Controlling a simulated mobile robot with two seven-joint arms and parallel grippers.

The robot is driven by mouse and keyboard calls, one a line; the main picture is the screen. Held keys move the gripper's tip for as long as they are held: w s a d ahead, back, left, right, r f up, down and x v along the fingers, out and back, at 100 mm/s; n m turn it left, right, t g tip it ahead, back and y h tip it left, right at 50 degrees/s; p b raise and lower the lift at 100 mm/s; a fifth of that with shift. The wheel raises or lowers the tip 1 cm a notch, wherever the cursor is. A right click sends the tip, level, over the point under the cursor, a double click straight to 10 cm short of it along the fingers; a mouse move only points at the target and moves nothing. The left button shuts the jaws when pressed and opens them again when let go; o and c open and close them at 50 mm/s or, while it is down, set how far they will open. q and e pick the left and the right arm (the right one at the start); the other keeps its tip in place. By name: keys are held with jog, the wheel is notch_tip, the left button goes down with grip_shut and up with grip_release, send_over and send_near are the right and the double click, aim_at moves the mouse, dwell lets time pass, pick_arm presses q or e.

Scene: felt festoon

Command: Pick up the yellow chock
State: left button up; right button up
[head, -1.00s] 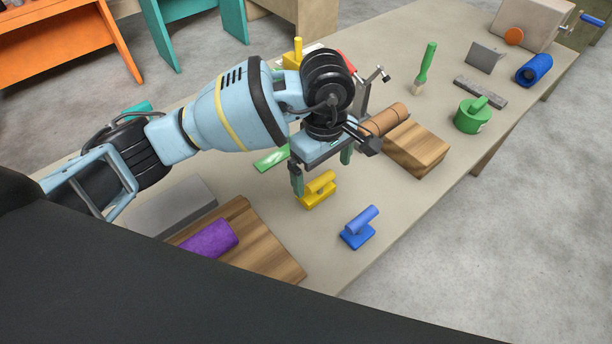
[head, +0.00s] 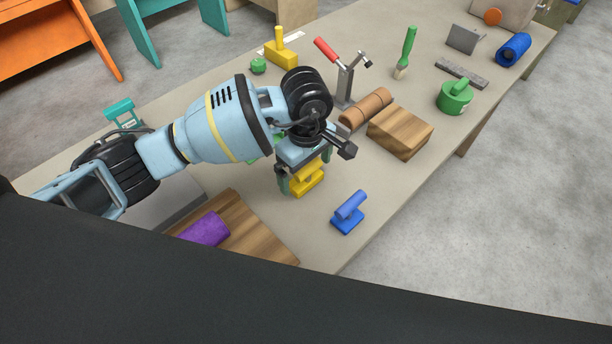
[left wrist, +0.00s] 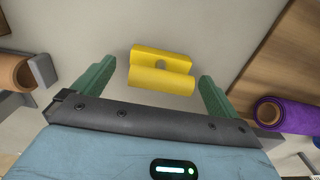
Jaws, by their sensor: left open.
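The yellow chock (head: 308,182) stands on the bench, a base with a rounded bar on top. My left gripper (head: 302,168) is above it, pointing down, and hides part of it. In the left wrist view the chock (left wrist: 161,82) lies between the two green fingers of the open gripper (left wrist: 157,72), with a gap on each side. The fingers do not appear to touch it. My right gripper is not in view.
A blue chock-like piece (head: 348,213) stands at the near right. A wooden block (head: 400,132) and brown roll (head: 366,109) lie behind right. A purple roll (head: 205,230) lies on a wooden board (head: 262,237) at the near left. Another yellow piece (head: 281,54) stands farther back.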

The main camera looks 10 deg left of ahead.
pick_arm(q)
jog(key=shift+f, duration=1.05)
jog(key=c, duration=1.1)
jog(key=shift+r, duration=0.15)
notch_tip(320, 180, up, 10)
jog(key=shift+f, duration=0.1)
